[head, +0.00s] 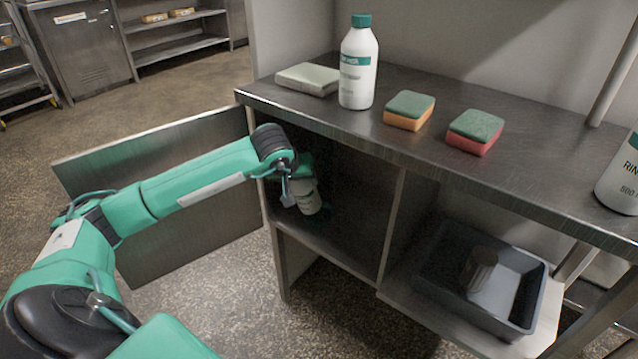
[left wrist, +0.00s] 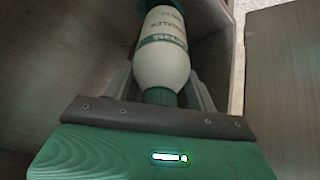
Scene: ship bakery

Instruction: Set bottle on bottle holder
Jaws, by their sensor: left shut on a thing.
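A white bottle with a green cap and green label band (head: 308,197) is in the open left compartment of the steel cabinet. It is tilted in the head view. My left gripper (head: 301,178) reaches into that compartment and is shut on this bottle near its cap end. In the left wrist view the bottle (left wrist: 162,62) lies between the grey fingers, cap toward the palm. A dark green part (left wrist: 152,5) shows at the bottle's far end; I cannot tell whether it is the bottle holder or whether the bottle rests in it. My right gripper is out of view.
The cabinet door (head: 190,190) stands open at left. On the counter (head: 300,108) are another white bottle (head: 358,75), a pale block (head: 308,79), two sponges (head: 409,110) (head: 475,131) and a bottle at the right edge (head: 622,178). A grey bin (head: 535,292) sits on the lower right shelf.

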